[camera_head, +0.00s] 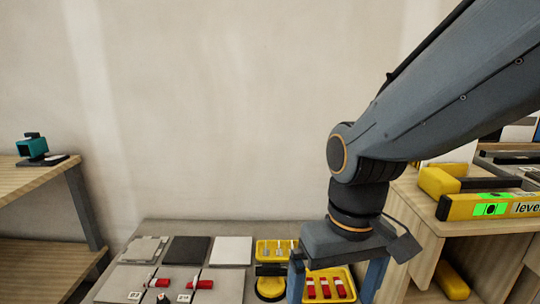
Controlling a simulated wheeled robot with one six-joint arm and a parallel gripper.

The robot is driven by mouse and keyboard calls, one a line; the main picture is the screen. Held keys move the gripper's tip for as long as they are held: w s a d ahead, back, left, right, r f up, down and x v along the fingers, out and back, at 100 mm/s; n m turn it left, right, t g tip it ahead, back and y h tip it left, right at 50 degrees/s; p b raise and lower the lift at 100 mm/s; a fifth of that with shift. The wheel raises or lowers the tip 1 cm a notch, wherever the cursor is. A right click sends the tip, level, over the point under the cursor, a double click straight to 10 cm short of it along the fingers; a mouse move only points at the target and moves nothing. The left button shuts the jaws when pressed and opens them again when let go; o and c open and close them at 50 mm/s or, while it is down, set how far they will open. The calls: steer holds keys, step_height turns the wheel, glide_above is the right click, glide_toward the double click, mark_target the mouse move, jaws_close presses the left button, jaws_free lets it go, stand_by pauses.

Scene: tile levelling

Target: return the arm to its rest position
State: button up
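My arm (450,85) reaches in from the upper right and bends down over the work table. My gripper (334,288) points down above the table's right part, with its two fingers spread wide apart. No object shows between the fingers except a yellow tray (349,270) with red pieces (325,289), which appears behind or below them. The fingertips run to the bottom edge of the picture, so their ends are not clearly seen.
The work table (200,226) holds grey, dark and white tiles (232,250), and red-and-white clips (197,284). A second yellow tray (262,243) and a round yellow tool (270,289) sit beside my gripper. A wooden bench with a yellow level (480,207) stands right; a shelf (30,180) stands left.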

steer(key=d+r+m+p, duration=0.2)
steer(key=d+r+p, duration=0.7)
steer(key=p, duration=0.8)
steer(key=shift+s+r+m+h, duration=0.15)
steer(key=shift+r+m+h, duration=0.15)
steer(key=shift+r+m, duration=0.15)
